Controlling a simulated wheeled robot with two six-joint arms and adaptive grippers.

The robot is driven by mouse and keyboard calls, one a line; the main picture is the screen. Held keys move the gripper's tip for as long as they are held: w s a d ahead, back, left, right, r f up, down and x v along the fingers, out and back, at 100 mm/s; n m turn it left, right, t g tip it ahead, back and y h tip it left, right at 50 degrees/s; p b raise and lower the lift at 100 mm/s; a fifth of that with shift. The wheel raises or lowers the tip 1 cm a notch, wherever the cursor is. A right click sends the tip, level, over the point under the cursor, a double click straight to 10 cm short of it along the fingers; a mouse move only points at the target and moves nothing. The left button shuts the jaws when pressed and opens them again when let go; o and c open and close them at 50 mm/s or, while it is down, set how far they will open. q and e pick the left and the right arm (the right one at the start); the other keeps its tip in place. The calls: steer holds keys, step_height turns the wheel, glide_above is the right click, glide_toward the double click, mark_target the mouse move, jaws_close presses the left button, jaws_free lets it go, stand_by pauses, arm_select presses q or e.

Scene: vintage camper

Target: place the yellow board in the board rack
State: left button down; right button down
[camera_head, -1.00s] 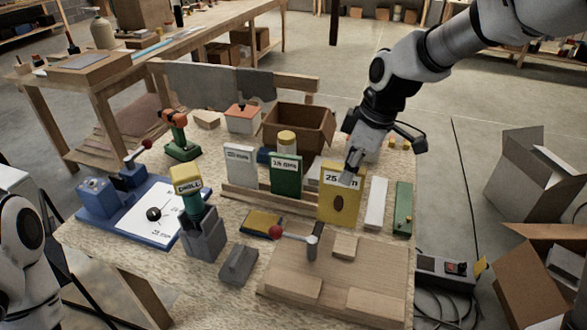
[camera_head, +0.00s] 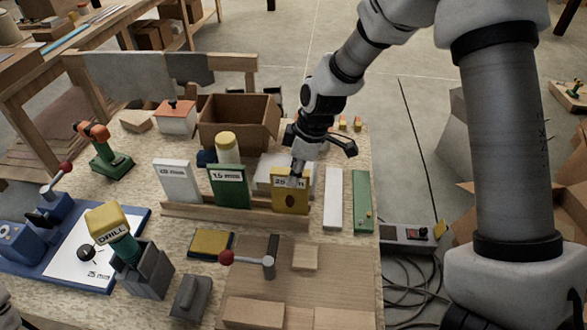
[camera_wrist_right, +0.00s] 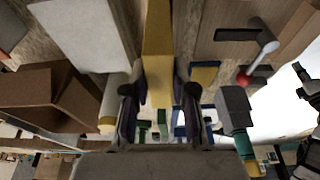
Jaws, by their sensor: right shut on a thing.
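The yellow board (camera_head: 290,192), marked 25 mm with a dark oval, is upright at the right end of the wooden board rack (camera_head: 235,217). My right gripper (camera_head: 298,172) is shut on its top edge from above. In the right wrist view the board (camera_wrist_right: 157,45) lies between the two dark fingers (camera_wrist_right: 160,95). Its lower edge meets the rack's front rail in the head view; I cannot tell whether it rests on the rack's base. A white board (camera_head: 177,181) and a green board (camera_head: 229,187) stand upright in the rack to its left. My left gripper is out of view.
A white strip (camera_head: 333,198) and a green strip (camera_head: 362,200) lie right of the rack. An open cardboard box (camera_head: 238,122) is behind. In front are a wooden board with a red-knobbed lever (camera_head: 247,260), a yellow pad (camera_head: 211,243) and a drill holder (camera_head: 145,270).

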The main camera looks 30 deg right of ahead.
steer(key=shift+s+a+r, duration=0.15)
steer(key=shift+s+a, duration=0.05)
steer(key=shift+s, duration=0.1)
steer(key=shift+f, duration=0.2)
steer(key=c, duration=0.9)
jaws_free()
steer(key=shift+w+d+f, duration=0.1)
steer(key=shift+w, duration=0.05)
steer(key=shift+c, duration=0.2)
steer(key=shift+r, duration=0.85)
steer(key=b+v, duration=0.1)
steer(key=v, duration=1)
